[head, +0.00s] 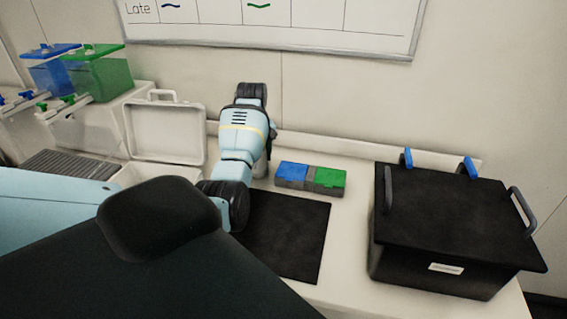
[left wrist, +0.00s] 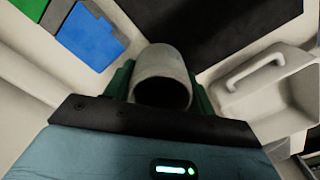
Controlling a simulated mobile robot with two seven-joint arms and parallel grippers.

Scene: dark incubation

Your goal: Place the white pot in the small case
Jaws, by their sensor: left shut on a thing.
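The white pot (left wrist: 161,62) is in the left wrist view, between the dark green fingers of my left gripper (left wrist: 160,88). The fingers are shut on its sides, and its dark round opening faces the camera. In the head view a small pale part, likely the pot (head: 261,168), shows beside my left arm; the arm hides most of the gripper. The small case (head: 166,132) is white and stands with its lid open, left of my left arm. It also shows at the right of the left wrist view (left wrist: 282,92). My right gripper is not in view.
A blue block (head: 292,173) and a green block (head: 329,178) sit in a grey holder right of my arm. A black mat (head: 290,240) lies in front. A large black lidded box (head: 455,220) stands at right. Blue and green tanks (head: 100,72) stand at back left.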

